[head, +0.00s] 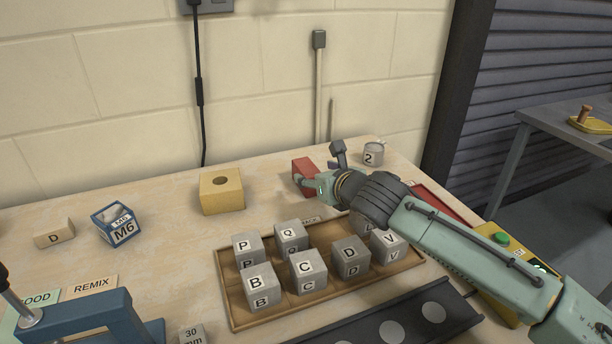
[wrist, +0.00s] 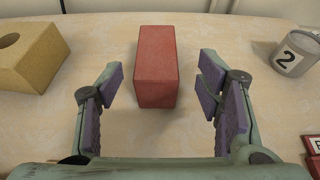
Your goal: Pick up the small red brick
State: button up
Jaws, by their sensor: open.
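The small red brick (head: 304,170) lies on the bench near its back edge, partly hidden by my gripper in the head view. In the wrist view the brick (wrist: 156,68) is at top centre, between and a little beyond my fingertips. My gripper (wrist: 160,90) is open and empty, with a purple-padded finger on each side of the brick. Bare bench shows between the brick and each finger, so they look apart from it. In the head view my gripper (head: 314,184) is low over the bench, right at the brick's near side.
A yellow block with a hole (head: 222,192) stands left of the brick, and a grey tub marked 2 (head: 373,154) stands right. A wooden tray (head: 236,313) of lettered grey cubes lies in front, under my arm.

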aim_at(308, 172)
jog(key=p+x, duration=0.1)
jog(key=x, duration=0.3)
jog(key=shift+a, duration=0.25)
jog(key=shift+w+a+f+p, duration=0.15)
jog(key=shift+w+f+p, duration=0.15)
jog(key=shift+w, duration=0.25)
jog(key=shift+c, duration=0.5)
grip_shut()
